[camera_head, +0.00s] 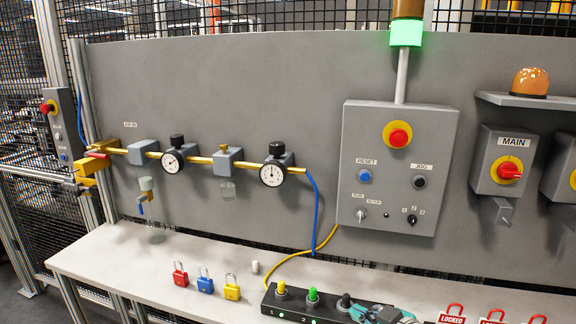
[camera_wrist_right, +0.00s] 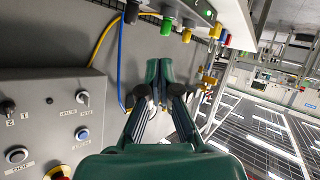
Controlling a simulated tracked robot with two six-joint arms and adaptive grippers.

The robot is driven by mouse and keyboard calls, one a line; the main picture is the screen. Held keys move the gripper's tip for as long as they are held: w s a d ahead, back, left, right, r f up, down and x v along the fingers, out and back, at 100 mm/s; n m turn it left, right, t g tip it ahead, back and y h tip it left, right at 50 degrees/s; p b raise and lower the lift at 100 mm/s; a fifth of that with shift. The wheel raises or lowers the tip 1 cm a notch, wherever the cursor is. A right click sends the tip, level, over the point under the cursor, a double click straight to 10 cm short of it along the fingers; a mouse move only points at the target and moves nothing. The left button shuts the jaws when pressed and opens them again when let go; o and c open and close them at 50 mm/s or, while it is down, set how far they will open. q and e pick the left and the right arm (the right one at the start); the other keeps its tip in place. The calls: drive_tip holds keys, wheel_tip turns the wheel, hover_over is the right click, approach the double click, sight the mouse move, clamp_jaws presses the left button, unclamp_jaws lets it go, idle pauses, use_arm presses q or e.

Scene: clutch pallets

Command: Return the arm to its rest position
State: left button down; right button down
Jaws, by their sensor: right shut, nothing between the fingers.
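My right gripper (camera_head: 360,311) shows at the bottom edge of the head view, in front of the black strip with coloured plugs. Only its teal and grey fingers show there; the rest of the arm is cut off. In the right wrist view, the two green fingertips (camera_wrist_right: 159,80) are together with nothing between them. The control panel (camera_head: 399,205) with its buttons is behind and above the gripper, apart from it. It also shows in the wrist view (camera_wrist_right: 50,125). My left gripper is in neither view.
A pale bench (camera_head: 130,262) holds red (camera_head: 180,278), blue (camera_head: 205,284) and yellow (camera_head: 231,291) padlocks. The black strip (camera_head: 296,302) stands at the bench front. Red LOCKED tags (camera_head: 452,315) lie at the lower right. Gauges and a blue hose (camera_head: 315,215) are on the wall.

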drive_tip(key=s+a+f+m+g+h, duration=0.1)
drive_tip(key=s+f+m+g, duration=0.2)
drive_tip(key=f, duration=0.7)
drive_tip(key=s+f+m+g, duration=0.2)
drive_tip(key=s+f, duration=0.3)
drive_tip(key=f, duration=0.4)
drive_tip(key=s+a+f+m+g+h, duration=0.1)
drive_tip(key=s+f+m+g, duration=0.4)
drive_tip(key=s+f, duration=1)
drive_tip(key=s, duration=0.3)
drive_tip(key=shift+a+m+g, duration=0.4)
